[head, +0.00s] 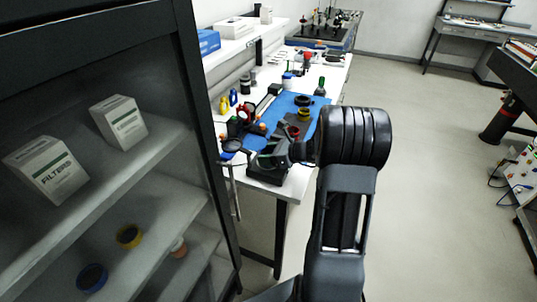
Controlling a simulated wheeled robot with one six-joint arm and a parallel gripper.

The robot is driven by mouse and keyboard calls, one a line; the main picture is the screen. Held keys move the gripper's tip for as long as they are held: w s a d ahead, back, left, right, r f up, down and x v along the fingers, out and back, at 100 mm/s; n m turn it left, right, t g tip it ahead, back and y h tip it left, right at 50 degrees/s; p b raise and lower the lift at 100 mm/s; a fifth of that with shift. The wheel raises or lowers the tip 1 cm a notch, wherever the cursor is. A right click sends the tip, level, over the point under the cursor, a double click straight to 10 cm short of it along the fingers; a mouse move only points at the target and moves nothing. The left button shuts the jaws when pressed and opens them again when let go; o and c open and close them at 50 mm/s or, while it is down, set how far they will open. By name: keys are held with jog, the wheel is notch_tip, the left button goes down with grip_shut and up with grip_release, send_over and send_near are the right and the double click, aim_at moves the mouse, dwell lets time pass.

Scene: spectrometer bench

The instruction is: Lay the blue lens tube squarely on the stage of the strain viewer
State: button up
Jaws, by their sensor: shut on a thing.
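My gripper (241,150) is at the near end of the white bench, small and partly hidden by my dark wrist. It is shut on a small round blue thing, which looks like the blue lens tube (231,145), at the bench's left edge. A black device with a greenish, glassy surface, which looks like the strain viewer (266,174), sits at the near bench corner, just right of and below the tube. My arm covers part of it. The tube appears apart from the stage, but its exact height and tilt cannot be told.
A glass-fronted cabinet (212,155) fills the left, holding boxes, a blue ring (92,278) and a yellow ring (129,236). On the bench, a blue mat (277,111) carries yellow, black and red rings, with bottles around it. Open floor (425,150) lies to the right.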

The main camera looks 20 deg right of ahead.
jog(key=shift+f, duration=0.15)
jog(key=o, duration=0.5)
jog(key=shift+f, duration=0.1)
jog(key=o, duration=0.5)
jog(key=shift+c, duration=0.2)
